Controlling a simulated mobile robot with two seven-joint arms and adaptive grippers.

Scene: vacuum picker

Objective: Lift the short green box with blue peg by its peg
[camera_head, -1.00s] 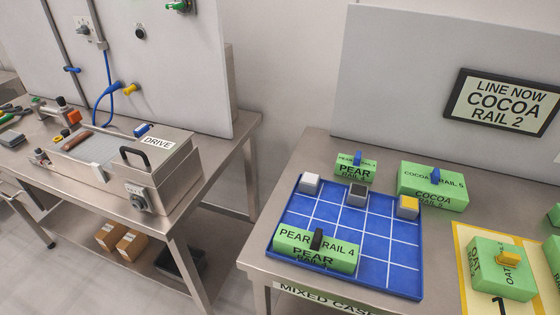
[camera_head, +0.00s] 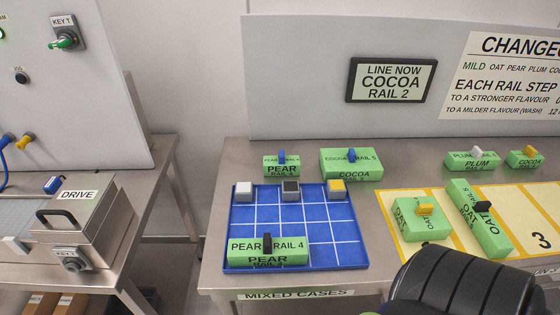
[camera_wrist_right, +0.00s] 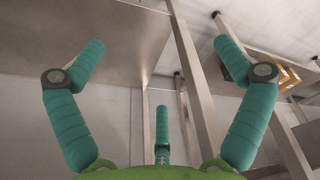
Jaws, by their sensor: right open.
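The short green box with a blue peg (camera_head: 282,168), marked PEAR, stands at the back left of the right-hand table, behind the blue grid tray (camera_head: 318,265). Its peg points up from its top. A longer green box with a blue peg (camera_head: 351,164), marked COCOA RAIL 5, stands to its right. My right gripper (camera_wrist_right: 160,62) shows in the right wrist view with its teal fingers spread wide and nothing between them. Grey metal table parts are behind the fingers, and no green box shows there. My left gripper is in neither current view.
The tray holds white, grey and yellow-topped cubes and a green PEAR RAIL 4 box (camera_head: 267,251) with a black peg. Green plum (camera_head: 472,161) and oat (camera_head: 421,222) boxes stand to the right. A grey panel (camera_head: 300,90) rises behind. A dark part of mine covers the lower right.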

